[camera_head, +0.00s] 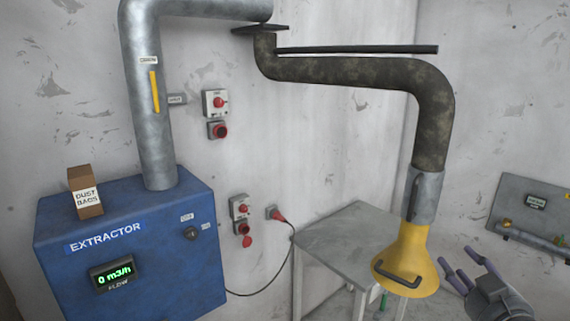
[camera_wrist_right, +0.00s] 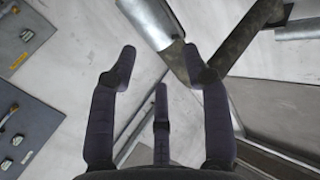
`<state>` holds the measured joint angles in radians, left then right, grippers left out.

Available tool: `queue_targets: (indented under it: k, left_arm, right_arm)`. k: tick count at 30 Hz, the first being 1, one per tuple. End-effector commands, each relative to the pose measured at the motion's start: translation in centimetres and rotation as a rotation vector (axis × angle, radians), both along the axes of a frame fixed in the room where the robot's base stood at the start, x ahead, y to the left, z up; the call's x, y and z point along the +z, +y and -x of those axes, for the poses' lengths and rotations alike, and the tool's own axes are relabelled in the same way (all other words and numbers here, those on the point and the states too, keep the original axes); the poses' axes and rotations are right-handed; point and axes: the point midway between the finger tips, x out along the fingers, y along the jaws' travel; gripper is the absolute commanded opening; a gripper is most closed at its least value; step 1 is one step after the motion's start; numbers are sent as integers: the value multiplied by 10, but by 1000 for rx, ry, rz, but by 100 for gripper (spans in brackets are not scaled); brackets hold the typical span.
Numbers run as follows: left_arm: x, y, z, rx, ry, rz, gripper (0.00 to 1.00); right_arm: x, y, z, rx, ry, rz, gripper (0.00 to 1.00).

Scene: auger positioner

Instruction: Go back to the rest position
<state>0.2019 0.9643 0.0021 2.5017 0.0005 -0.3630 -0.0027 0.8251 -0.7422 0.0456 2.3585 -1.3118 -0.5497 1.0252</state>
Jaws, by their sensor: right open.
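My right gripper (camera_head: 461,273) is at the lower right of the head view, just right of the yellow hood (camera_head: 408,262) and apart from it. Its purple-grey fingers are spread and hold nothing. In the right wrist view the open fingers (camera_wrist_right: 160,90) reach up with empty space between them. The yellow hood, with a dark handle on its front, hangs from a dark jointed duct arm (camera_head: 350,70). My left gripper is not in view.
A blue extractor (camera_head: 150,260) reading 0 m3/h stands at left, with a dust bags box (camera_head: 86,192) on top. A grey table (camera_head: 345,235) stands behind the hood. A grey panel (camera_head: 535,208) is at right. Red sockets (camera_head: 217,129) and a cable are on the wall.

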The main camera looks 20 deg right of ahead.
Motion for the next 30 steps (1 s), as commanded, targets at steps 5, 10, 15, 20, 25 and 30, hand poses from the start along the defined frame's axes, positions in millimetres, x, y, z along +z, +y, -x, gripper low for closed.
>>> queue_targets:
  k: [5,10,15,20,25,30]
  left_arm:
    - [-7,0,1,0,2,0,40]
    - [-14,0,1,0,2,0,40]
    - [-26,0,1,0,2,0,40]
    - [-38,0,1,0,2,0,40]
    - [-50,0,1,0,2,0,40]
    - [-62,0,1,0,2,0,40]
  right_arm:
    - [-32,-3,-20,23,23,-57,48]
    - [-77,-3,-45,47,64,-131,48]
    - [-151,5,-81,85,140,-239,48]
    - [-231,26,-112,121,238,-341,48]
    - [-318,60,-134,156,362,-436,48]
    - [-406,105,-141,192,507,-513,48]
